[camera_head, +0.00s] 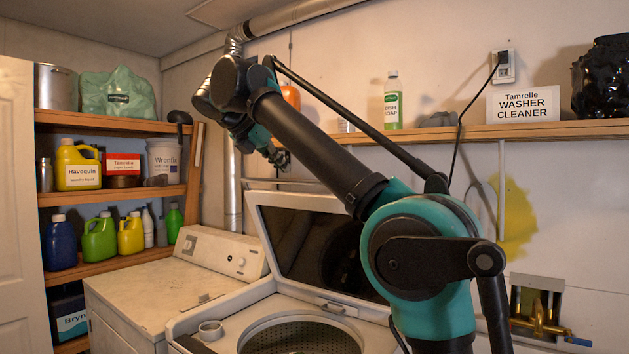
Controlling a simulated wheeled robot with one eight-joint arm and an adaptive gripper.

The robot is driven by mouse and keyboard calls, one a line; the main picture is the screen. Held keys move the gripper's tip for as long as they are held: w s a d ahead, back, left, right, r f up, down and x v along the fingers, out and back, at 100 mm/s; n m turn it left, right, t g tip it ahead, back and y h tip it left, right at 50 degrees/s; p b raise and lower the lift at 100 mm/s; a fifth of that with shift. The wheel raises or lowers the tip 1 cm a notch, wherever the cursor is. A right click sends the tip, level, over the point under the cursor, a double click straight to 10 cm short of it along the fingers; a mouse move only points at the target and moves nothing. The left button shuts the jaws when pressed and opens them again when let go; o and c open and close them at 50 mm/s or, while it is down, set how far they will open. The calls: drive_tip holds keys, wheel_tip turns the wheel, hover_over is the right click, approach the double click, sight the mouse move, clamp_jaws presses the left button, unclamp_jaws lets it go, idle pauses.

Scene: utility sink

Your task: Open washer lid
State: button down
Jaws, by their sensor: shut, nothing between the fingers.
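The washer (220,329) stands at the bottom centre with its round drum opening uncovered. Its lid (262,243) is raised, tilted back toward the wall, with a dark inner face framed in white. My arm crosses in front of the lid and hides part of its right side. My gripper (279,158) is small and dark in the picture, above the lid's top left part and near the back wall. It is shut and empty. It looks apart from the lid, but the depth between them is hard to tell.
A white dryer (150,290) stands to the left of the washer. Shelves (110,197) with several bottles and tubs fill the left wall. A wall shelf (590,129) holds dish soap (392,101) and a washer cleaner box (523,105). A brass tap (540,320) is at lower right.

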drive_tip(key=w+d+f, duration=0.4)
drive_tip(key=w+d, duration=0.3)
drive_tip(key=w, duration=0.3)
drive_tip(key=shift+f, duration=0.3)
drive_tip(key=shift+w, duration=0.15)
drive_tip(key=w+d+r, duration=0.4)
drive_tip(key=w+d, duration=0.2)
drive_tip(key=w, duration=0.3)
drive_tip(key=shift+w+d+r, duration=0.2)
drive_tip(key=shift+w+d, duration=0.05)
drive_tip(key=shift+w, duration=0.15)
